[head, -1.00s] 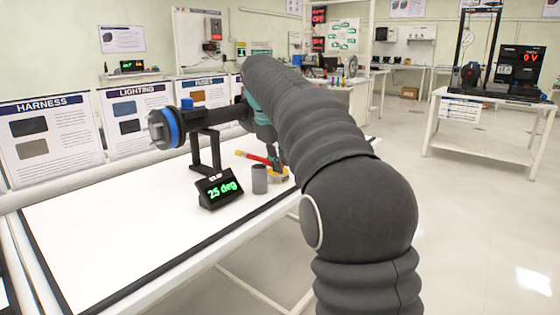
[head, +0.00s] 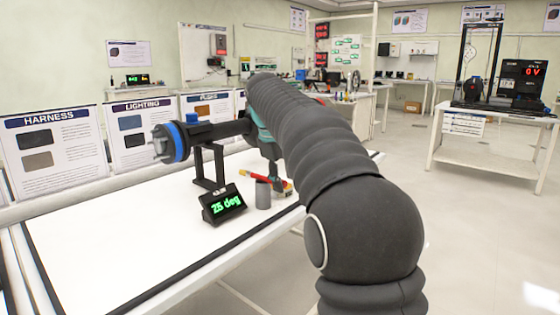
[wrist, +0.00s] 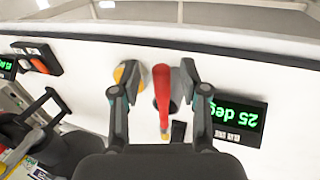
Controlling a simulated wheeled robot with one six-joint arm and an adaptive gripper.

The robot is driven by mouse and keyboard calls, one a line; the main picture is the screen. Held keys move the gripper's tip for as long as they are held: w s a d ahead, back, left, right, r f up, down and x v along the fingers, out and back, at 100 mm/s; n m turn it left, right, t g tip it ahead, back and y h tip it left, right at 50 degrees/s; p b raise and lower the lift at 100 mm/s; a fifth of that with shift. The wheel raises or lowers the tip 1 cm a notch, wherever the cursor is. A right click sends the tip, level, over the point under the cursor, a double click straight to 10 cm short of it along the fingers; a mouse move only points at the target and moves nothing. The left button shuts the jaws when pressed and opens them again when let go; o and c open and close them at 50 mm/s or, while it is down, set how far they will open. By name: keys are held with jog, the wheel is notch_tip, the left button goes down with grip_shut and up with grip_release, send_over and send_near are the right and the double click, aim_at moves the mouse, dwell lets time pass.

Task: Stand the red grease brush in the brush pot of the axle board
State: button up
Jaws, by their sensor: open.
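The red brush (head: 264,180) shows in the head view slanting beside my gripper, with a yellow tip at its left end. The grey pot (head: 263,196) stands upright on the white board top (head: 120,235), just below and in front of the brush. In the wrist view the red brush (wrist: 162,92) lies between the two fingers of my gripper (wrist: 155,86), which are apart. A grey round shape, seemingly the pot (wrist: 149,100), shows partly behind it. I cannot tell whether the brush enters the pot. My gripper (head: 279,186) is partly hidden in the head view.
A display reading 25 deg (head: 222,204) stands left of the pot, also seen in the wrist view (wrist: 237,120). A black stand (head: 203,165) and a blue-ringed shaft (head: 178,142) rise behind it. A yellow and grey round item (wrist: 128,78) lies near the left finger. The board's front left is clear.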

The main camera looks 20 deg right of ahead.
jog(key=p+v, duration=0.2)
jog(key=v, duration=1)
jog(key=shift+r, duration=0.35)
jog(key=s+f+m+t+y, duration=0.1)
jog(key=s+f+m, duration=0.15)
jog(key=s, duration=0.55)
jog(key=s+f+m+t, duration=0.1)
jog(key=s+f, duration=0.3)
jog(key=s, duration=0.3)
jog(key=s+f+m+t+y, duration=0.1)
jog(key=s+f+m, duration=0.2)
jog(key=s+f, duration=1.4)
notch_tip(320, 180, down, 3)
jog(key=shift+a+r+m+y, duration=0.2)
jog(key=shift+a+m+y, duration=0.15)
jog(key=shift+a+y, duration=0.05)
jog(key=shift+d, duration=0.15)
jog(key=shift+c, duration=0.2)
